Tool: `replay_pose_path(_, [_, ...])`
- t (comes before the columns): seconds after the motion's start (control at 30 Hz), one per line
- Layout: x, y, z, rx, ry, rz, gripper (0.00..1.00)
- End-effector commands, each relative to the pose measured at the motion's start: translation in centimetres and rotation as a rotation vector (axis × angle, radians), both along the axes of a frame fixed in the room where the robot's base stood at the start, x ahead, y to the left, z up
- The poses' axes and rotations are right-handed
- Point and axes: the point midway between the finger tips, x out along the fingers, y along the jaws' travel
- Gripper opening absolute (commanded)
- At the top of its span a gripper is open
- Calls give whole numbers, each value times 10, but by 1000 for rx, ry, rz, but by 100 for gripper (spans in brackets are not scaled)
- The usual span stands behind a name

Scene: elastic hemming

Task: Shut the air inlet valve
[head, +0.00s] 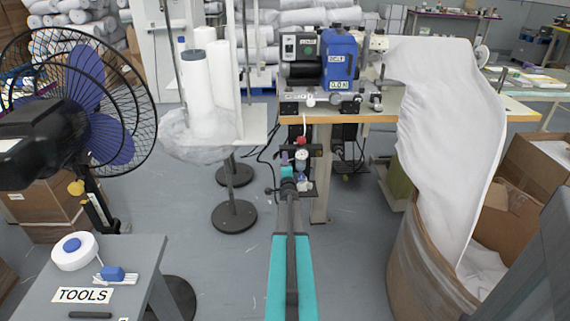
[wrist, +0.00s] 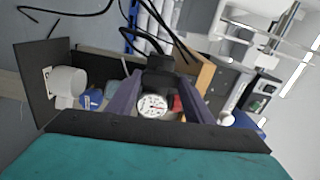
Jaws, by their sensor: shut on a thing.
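The air inlet valve with its red knob (head: 301,140) hangs under the front of the sewing table, above a round white pressure gauge (head: 301,155). My gripper (head: 292,158) has reached this assembly at the end of my teal arm. In the wrist view my gripper (wrist: 157,88) has a purple finger on each side of the gauge (wrist: 153,105). A little of the red knob (wrist: 177,105) shows between the gauge and the right finger. The jaws are shut on a part of the valve, but the gauge and fingers hide most of the contact.
A blue and grey machine (head: 340,55) stands on the sewing table (head: 380,108) above the valve. A white roll stand (head: 210,95) is at left and a large bin (head: 415,260) with white fabric at right. A fan (head: 90,105) and tools table (head: 130,255) stand at far left. Cables hang nearby.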

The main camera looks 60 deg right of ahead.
Motion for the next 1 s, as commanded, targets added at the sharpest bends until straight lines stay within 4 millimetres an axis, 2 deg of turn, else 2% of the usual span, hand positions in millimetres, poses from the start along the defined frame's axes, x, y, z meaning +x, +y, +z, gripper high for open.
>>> replay_pose_path(0.2, [-3,-4,3,43,-68,-6,24])
replay_pose_path(0.67, [-3,-3,2,55,-84,-5,25])
replay_pose_path(0.7, [-3,-3,2,55,-84,-5,50])
replay_pose_path(0.8, [-2,-2,2,55,-82,-4,66])
replay_pose_path(1.0, [0,-1,1,54,-79,-1,66])
